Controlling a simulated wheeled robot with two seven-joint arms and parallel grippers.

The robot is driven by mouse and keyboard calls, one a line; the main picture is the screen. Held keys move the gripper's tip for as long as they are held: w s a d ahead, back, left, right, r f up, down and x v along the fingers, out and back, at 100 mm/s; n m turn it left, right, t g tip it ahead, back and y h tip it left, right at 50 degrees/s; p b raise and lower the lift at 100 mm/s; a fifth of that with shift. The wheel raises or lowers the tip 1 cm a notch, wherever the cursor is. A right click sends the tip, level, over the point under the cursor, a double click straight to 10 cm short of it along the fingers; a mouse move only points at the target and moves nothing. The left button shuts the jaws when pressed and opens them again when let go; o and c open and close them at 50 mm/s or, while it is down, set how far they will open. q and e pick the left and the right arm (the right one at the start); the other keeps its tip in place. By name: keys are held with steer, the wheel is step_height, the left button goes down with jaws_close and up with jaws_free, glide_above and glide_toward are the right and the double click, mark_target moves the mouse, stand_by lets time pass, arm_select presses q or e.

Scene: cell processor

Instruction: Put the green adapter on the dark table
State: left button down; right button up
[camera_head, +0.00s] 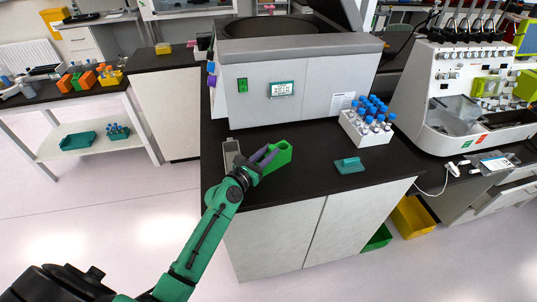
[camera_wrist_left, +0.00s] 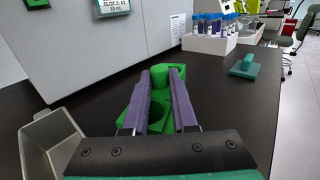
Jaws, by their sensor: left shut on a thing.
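The green adapter (camera_head: 279,157) is a bright green block with an upright cylindrical part and a hole. It is at the front left of the black counter (camera_head: 310,190). My left gripper (camera_head: 263,156) reaches in from the front and its purple fingers are shut on the adapter. In the left wrist view the adapter (camera_wrist_left: 185,115) shows between and under the fingers (camera_wrist_left: 160,88), over the dark counter top (camera_wrist_left: 240,105). I cannot tell whether its underside touches the counter. My right gripper is not in view.
A grey open holder (camera_head: 231,153) stands just left of the adapter. A teal handled piece (camera_head: 349,165) lies to the right, with bare counter between. A white rack of blue-capped tubes (camera_head: 372,137) and a large centrifuge (camera_head: 255,100) stand behind. A side table (camera_head: 60,94) is at left.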

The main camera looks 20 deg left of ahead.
arm_select(q)
steer(key=shift+w, duration=0.1)
steer(key=c, duration=0.7)
jaws_free()
